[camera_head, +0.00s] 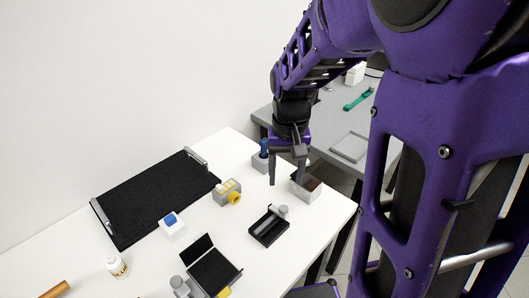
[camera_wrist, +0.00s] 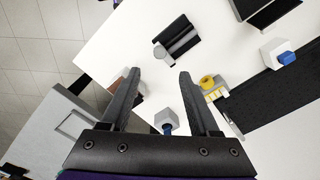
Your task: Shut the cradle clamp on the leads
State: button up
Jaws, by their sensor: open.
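My gripper (camera_head: 286,180) is open and empty above the right part of the white table; its two fingers also show in the wrist view (camera_wrist: 159,76). No part is plainly marked as the cradle clamp. A grey block with yellow strips and a round yellow knob (camera_head: 228,193) stands left of my gripper, apart from it; it also shows in the wrist view (camera_wrist: 213,88), right of the fingers. A black tray with a grey cylinder (camera_head: 267,229) lies in front of it; it shows in the wrist view too (camera_wrist: 178,40). I cannot make out any leads for certain.
A grey block with a blue knob (camera_head: 261,157) and a brown-topped grey block (camera_head: 304,188) are close to my gripper. A black board (camera_head: 150,195), a white block with a blue top (camera_head: 172,225) and an open black case (camera_head: 212,272) lie left. A grey table (camera_head: 340,110) stands behind.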

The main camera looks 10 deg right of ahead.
aim_at(284, 207)
notch_tip(284, 207, down, 10)
jog(key=shift+f+b, duration=0.1)
jog(key=shift+b, duration=0.65)
grip_shut()
